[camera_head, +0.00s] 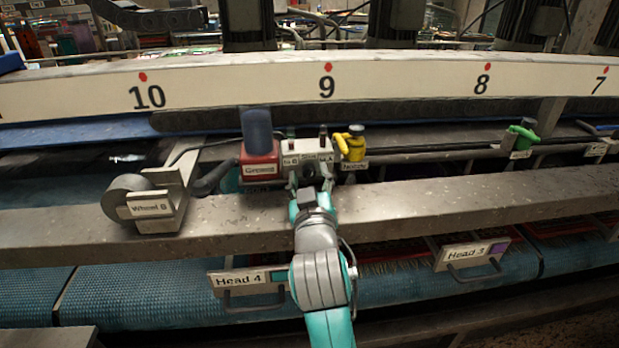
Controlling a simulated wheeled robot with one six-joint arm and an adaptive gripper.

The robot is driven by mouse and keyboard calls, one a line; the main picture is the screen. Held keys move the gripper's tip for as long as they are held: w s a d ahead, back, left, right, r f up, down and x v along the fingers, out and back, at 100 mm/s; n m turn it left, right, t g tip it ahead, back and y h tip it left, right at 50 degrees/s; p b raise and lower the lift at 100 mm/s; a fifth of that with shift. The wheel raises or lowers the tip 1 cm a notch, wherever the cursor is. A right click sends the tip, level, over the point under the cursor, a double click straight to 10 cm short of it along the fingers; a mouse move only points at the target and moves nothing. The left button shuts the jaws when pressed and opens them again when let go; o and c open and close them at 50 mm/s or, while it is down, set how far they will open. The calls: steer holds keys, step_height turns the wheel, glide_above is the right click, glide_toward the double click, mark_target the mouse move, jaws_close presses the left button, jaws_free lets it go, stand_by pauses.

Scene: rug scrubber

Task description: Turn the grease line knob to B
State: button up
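A pale grease line block (311,149) sits on the machine behind the metal beam, with small labels along its front. The right label seems to end in A; the left one is too small to read surely. A dark round knob (309,168) shows low on the block's front, partly hidden by my gripper. My gripper (310,181) is right in front of the knob, its fingers near both sides of it. I cannot tell whether they touch or grip it, nor where the knob points.
A red box labelled Grease (259,163) with a dark blue cylinder stands left of the block. A yellow valve (352,145) is close on the right. A Wheel 8 unit (150,205) is further left. The metal beam (430,205) runs below; Head 4 (240,281) and Head 3 (473,254) handles sit under it.

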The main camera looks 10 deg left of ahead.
steer(key=v, duration=1.2)
stand_by(0.3)
steer(key=w+m, duration=0.1)
steer(key=w, duration=0.3)
steer(key=w+a+m+y, duration=0.1)
steer(key=w, duration=0.3)
steer(key=w+a+m+g+y, duration=0.1)
steer(key=w+m, duration=0.1)
steer(key=w, duration=0.2)
steer(key=shift+a+r, duration=0.15)
steer(key=shift+r, duration=0.2)
jaws_close()
